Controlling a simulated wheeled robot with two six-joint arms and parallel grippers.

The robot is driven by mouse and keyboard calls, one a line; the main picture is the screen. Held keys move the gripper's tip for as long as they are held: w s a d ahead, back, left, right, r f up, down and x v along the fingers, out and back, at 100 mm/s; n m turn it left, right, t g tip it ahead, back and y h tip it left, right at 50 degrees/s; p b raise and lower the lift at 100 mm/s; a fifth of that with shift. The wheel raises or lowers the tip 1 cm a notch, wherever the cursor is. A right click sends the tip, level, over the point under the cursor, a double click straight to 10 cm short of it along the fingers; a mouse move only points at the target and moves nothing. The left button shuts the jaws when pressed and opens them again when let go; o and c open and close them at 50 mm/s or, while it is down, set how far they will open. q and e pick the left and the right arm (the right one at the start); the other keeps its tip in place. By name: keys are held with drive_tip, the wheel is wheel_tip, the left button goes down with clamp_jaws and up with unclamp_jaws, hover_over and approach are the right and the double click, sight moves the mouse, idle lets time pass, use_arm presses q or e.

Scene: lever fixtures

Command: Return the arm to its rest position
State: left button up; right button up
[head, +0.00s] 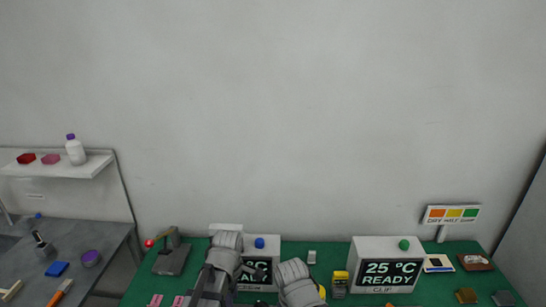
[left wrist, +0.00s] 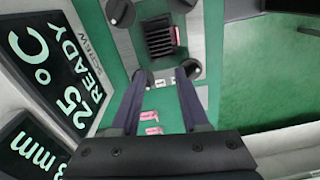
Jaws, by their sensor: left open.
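My left gripper (left wrist: 161,74) is open and empty in the left wrist view, its two dark fingers apart above the green bench. Its tips are near a grey panel with black knobs (left wrist: 120,12) and a dark slotted block (left wrist: 160,38). In the head view both of my grey arms show at the bottom centre, the left one in front of a display box (head: 266,263). The gripper jaws are not clear there. A grey lever fixture (head: 172,259) with a red knob stands at the left of the bench.
A box reading 25 °C READY (head: 388,250) stands on the green bench (head: 135,290), right of my arms. A yellow-and-grey device (head: 340,283) is beside it. A colour sign (head: 452,215) stands at the back right. A grey side table (head: 100,245) and wall shelf (head: 85,168) are at left.

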use_arm(q)
drive_tip(key=s+d+m, duration=0.6)
drive_tip(key=s+m, duration=0.3)
drive_tip(key=m, duration=1.1)
drive_tip(key=shift+s+y, duration=0.2)
drive_tip(key=shift+y, duration=0.2)
